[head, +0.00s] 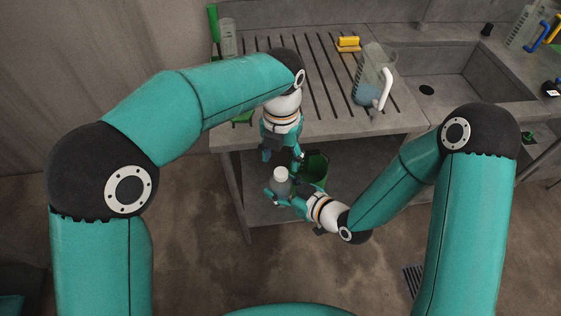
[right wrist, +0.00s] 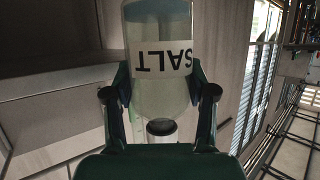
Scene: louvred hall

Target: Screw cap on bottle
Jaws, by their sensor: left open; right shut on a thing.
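A clear bottle (head: 281,186) with a pale top stands about upright in my right gripper (head: 277,193). That gripper is shut on it, below and in front of the bench edge. In the right wrist view the bottle (right wrist: 160,80) shows upside down between the fingers, with a white SALT label. A dark ring shows at its neck end; I cannot tell whether that is a cap or the mouth. My left gripper (head: 282,160) is open, pointing down just above the bottle, its fingers apart. No separate cap can be made out.
A green bucket (head: 315,169) stands just behind the bottle, under the bench. The slatted grey bench (head: 325,95) holds a jug (head: 368,90) with a white handle, a yellow brush (head: 348,44) and a clear container (head: 228,38). A sink (head: 470,80) is at the right.

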